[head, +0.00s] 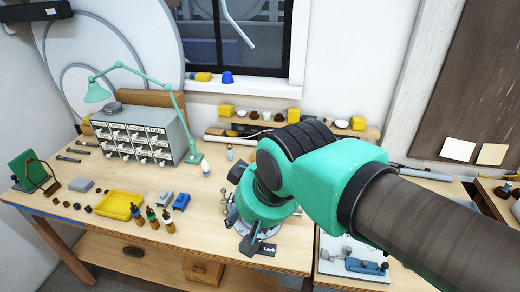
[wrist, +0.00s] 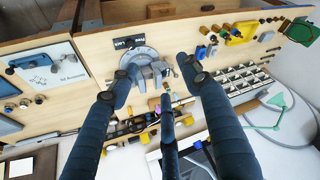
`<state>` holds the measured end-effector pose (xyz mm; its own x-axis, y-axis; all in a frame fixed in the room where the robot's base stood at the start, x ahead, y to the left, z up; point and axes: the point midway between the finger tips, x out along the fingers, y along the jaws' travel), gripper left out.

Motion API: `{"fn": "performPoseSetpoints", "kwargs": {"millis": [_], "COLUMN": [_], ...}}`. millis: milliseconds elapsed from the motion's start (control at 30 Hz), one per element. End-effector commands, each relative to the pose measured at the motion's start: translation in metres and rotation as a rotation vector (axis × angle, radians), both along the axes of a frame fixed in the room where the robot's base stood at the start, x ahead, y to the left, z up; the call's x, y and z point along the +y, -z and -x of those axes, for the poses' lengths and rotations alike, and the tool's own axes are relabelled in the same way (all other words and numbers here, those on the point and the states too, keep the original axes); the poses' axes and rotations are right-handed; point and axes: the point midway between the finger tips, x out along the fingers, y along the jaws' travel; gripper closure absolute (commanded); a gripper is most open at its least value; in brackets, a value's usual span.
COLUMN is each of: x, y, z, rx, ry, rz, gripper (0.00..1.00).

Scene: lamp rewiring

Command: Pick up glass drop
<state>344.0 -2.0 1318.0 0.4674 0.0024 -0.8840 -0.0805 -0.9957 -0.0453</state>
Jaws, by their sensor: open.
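I cannot pick out the glass drop with certainty in either view; it is too small to tell from the other small parts, or hidden. My gripper (wrist: 160,70) is open, its dark padded fingers spread and nothing seen held between them. In the head view its green body hangs over the middle of the wooden bench (head: 210,240). It partly covers a round grey device with a dial-like base (wrist: 138,60), which shows between and beyond the fingertips in the wrist view. A small pale blue bottle-like item (head: 230,152) stands behind my gripper.
A grey drawer cabinet (head: 140,135) and green lamp (head: 97,92) stand at the left. A yellow tray (head: 119,206), dropper bottles (head: 152,217) and blue parts (head: 181,202) lie in front. A white mat (head: 335,243) lies right. A small shelf (head: 370,132) runs behind.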

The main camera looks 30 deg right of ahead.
Motion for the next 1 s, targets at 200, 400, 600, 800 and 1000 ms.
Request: {"fn": "performPoseSetpoints", "kwargs": {"millis": [200,400,600,800,1000], "x": [-0.009,-0.023,-0.042,-0.066,-0.096], "y": [-0.023,-0.042,-0.054,-0.059,-0.056], "z": [-0.042,-0.092,-0.144,-0.195,-0.245], "rx": [0.017,0.030,0.044,0.055,0.063], "ry": [0.192,0.423,0.658,0.896,1.138], "rz": [-0.102,-0.223,-0.343,-0.461,-0.577], "gripper": [0.52,0.52,0.52,0.52,0.52]}}
